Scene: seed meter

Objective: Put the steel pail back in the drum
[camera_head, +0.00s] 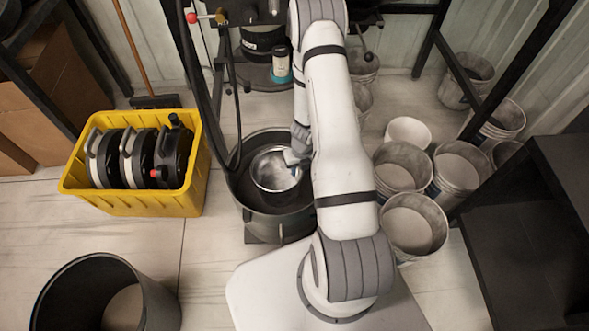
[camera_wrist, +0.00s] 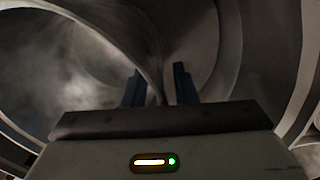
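The steel pail (camera_head: 275,170) is a shiny round metal pail. In the head view it sits within the mouth of the dark drum (camera_head: 283,224); how deep it rests is hard to tell. My gripper (camera_head: 294,157) is at the pail's right rim, partly hidden by my arm. In the wrist view the two dark fingers (camera_wrist: 160,87) stand apart, with the curved pail rim (camera_wrist: 141,60) running between them and space beside it. The gripper looks open around the rim. The pail's underside is hidden.
A yellow crate (camera_head: 140,200) with black and white discs stands left. Another dark bin (camera_head: 52,290) stands at lower left. Several pale buckets (camera_head: 412,222) crowd the right side. A black-framed machine (camera_head: 262,75) stands behind the drum. Floor between crate and drum is clear.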

